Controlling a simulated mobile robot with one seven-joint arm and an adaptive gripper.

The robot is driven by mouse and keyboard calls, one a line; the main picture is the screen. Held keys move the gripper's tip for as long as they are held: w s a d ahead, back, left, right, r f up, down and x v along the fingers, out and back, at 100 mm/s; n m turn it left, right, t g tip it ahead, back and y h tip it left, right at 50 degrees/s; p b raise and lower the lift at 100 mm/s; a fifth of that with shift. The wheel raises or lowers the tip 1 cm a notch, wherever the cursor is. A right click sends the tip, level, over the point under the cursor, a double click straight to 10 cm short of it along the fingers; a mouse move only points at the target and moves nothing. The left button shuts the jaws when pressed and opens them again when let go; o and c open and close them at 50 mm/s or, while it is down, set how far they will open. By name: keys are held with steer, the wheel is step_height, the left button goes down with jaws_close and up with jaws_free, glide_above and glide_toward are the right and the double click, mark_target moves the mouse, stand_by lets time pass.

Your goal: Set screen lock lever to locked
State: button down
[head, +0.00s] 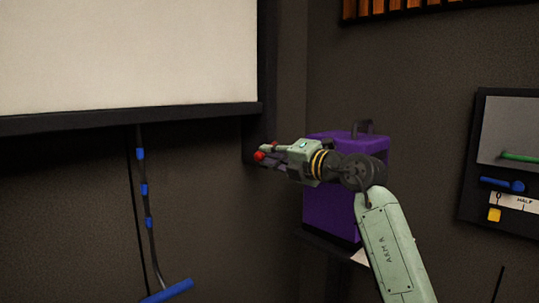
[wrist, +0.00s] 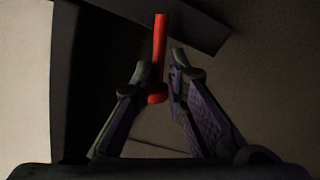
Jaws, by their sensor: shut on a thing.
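The screen lock lever is a red rod (wrist: 160,35) with a wider red end, upright between my fingers in the wrist view. In the head view its red end (head: 259,155) shows at the lower right corner of the big pale screen (head: 130,55). My gripper (head: 268,157) reaches left to it and is shut on the lever; in the wrist view the fingers (wrist: 160,68) flank the red rod. The rest of the lever and its mount are largely hidden by my gripper and shadow in the head view. No lock marking can be read.
A purple case (head: 328,215) with a dark handle stands on a dark stand just behind my wrist. A cord with blue bands (head: 144,189) hangs below the screen to a blue bar (head: 168,291). A control panel (head: 510,185) is on the right wall.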

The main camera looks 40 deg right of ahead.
steer(key=m, duration=0.1)
steer(key=r+m+p, duration=0.1)
steer(key=m, duration=0.2)
steer(key=shift+r, duration=0.25)
steer(key=shift+a+r+p, duration=0.1)
steer(key=shift+r+p, duration=0.1)
steer(key=shift+p, duration=0.1)
steer(key=c, duration=1.7)
jaws_free()
steer(key=s, duration=1.2)
steer(key=shift+d+r, duration=0.1)
steer(key=shift+d, duration=0.3)
steer(key=shift+s, duration=0.1)
